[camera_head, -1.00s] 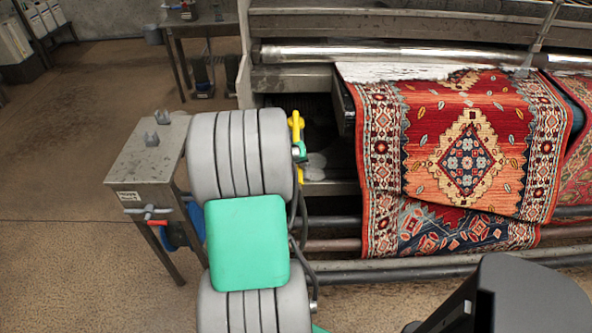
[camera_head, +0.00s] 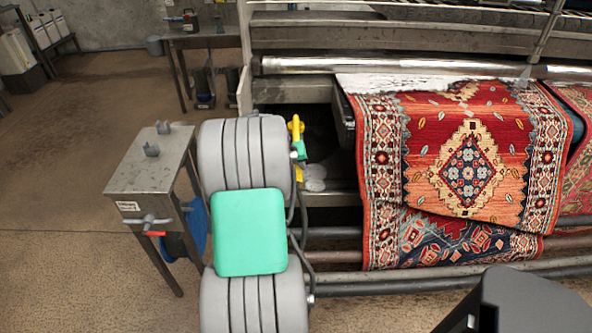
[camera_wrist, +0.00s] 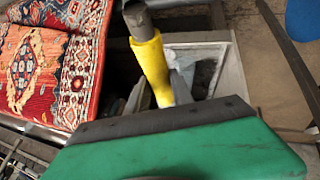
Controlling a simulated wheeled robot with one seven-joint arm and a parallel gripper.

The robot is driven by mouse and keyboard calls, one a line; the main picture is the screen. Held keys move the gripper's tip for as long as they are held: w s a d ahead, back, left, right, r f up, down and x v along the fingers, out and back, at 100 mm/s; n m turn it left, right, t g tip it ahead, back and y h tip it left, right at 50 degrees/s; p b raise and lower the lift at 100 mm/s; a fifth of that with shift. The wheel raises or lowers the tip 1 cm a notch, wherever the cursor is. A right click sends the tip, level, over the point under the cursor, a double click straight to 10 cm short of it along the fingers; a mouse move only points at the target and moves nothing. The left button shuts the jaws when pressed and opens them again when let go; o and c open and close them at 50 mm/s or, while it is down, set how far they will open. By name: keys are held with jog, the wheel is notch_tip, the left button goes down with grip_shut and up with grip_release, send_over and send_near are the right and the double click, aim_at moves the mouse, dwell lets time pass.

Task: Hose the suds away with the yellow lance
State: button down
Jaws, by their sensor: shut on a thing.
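My gripper (camera_head: 299,152) is shut on the yellow lance (camera_head: 295,127), mostly hidden behind my arm in the head view. In the wrist view the lance (camera_wrist: 150,62) points up and away from the gripper (camera_wrist: 178,88), with a dark grey end. A red patterned rug (camera_head: 470,150) hangs over the machine's front; it also shows at left in the wrist view (camera_wrist: 45,75). White suds (camera_head: 400,82) lie along the rug's upper edge. No water spray is visible. The lance is beside the rug's left edge, apart from it.
A metal stand (camera_head: 150,180) with empty hooks, a red-tipped tap and a blue reel (camera_head: 196,225) stands at left. Horizontal pipes (camera_head: 440,281) run low before the machine. A dark hose (camera_head: 303,235) hangs by my arm.

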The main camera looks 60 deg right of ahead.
jog(key=shift+w+d+r, duration=0.1)
jog(key=shift+w+d, duration=0.3)
jog(key=shift+d, duration=0.4)
jog(key=shift+w+d+f, duration=0.1)
jog(key=shift+w+d, duration=0.3)
jog(key=shift+d, duration=0.45)
jog(key=shift+w+d+r, duration=0.1)
jog(key=shift+w+d, duration=0.3)
jog(key=shift+d, duration=0.4)
